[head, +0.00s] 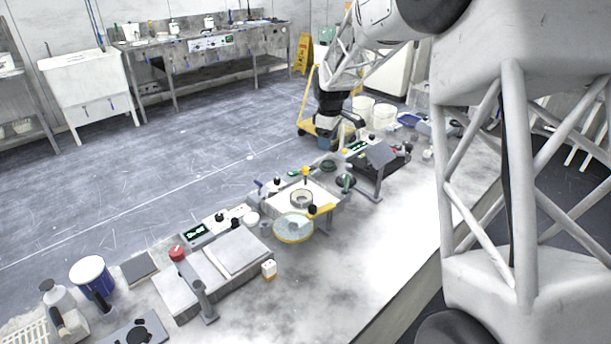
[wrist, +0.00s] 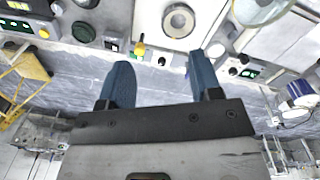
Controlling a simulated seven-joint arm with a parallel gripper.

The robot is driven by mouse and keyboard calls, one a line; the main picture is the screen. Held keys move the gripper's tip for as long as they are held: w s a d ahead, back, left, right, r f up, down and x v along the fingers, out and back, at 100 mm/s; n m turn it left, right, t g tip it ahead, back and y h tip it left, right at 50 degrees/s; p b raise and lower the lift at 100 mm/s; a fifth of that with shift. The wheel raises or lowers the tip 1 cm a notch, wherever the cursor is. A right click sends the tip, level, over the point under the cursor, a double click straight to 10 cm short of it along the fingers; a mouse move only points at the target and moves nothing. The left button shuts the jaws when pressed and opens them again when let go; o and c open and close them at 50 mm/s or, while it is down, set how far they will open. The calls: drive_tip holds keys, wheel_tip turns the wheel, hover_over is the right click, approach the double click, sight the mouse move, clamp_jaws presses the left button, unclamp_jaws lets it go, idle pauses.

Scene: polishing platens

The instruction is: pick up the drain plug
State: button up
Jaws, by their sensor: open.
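I cannot pick out the drain plug for certain among the small fittings on the bench. My gripper (wrist: 161,78) shows in the wrist view with its two blue fingers wide apart and nothing between them. The fingers point toward the bench machines, with a grey ring (wrist: 179,20) and a yellow-topped knob (wrist: 140,48) beyond their tips. In the head view my arm reaches over the far side of the bench; its fingers are not clear there. The same ring (head: 301,198) sits on a pale platen unit in the head view.
A round glass-like disc with a yellow rim (head: 293,228) lies in front of the ring. A grey polishing unit (head: 228,262) with a red knob stands to the left, near a blue-and-white tub (head: 91,273). The bench's right part (head: 395,230) is mostly clear.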

sight(305, 167)
drive_tip(key=w+a+f+n, duration=0.1)
drive_tip(key=w+a+f, duration=0.1)
drive_tip(key=w+f, duration=0.2)
drive_tip(key=w+a+f+n, duration=0.1)
drive_tip(key=w+a+f, duration=0.2)
drive_tip(key=w+f, duration=0.1)
drive_tip(key=w+a+f+n, duration=0.2)
drive_tip(key=w+f, duration=0.2)
drive_tip(key=f, duration=0.1)
drive_tip(key=shift+a+f+g, duration=0.3)
drive_tip(key=shift+f, duration=0.1)
drive_tip(key=shift+f, duration=1.2)
drive_tip(key=shift+f, duration=0.1)
drive_tip(key=shift+s+f, duration=0.1)
drive_tip(key=shift+f, duration=2.45)
drive_tip(key=c, duration=1)
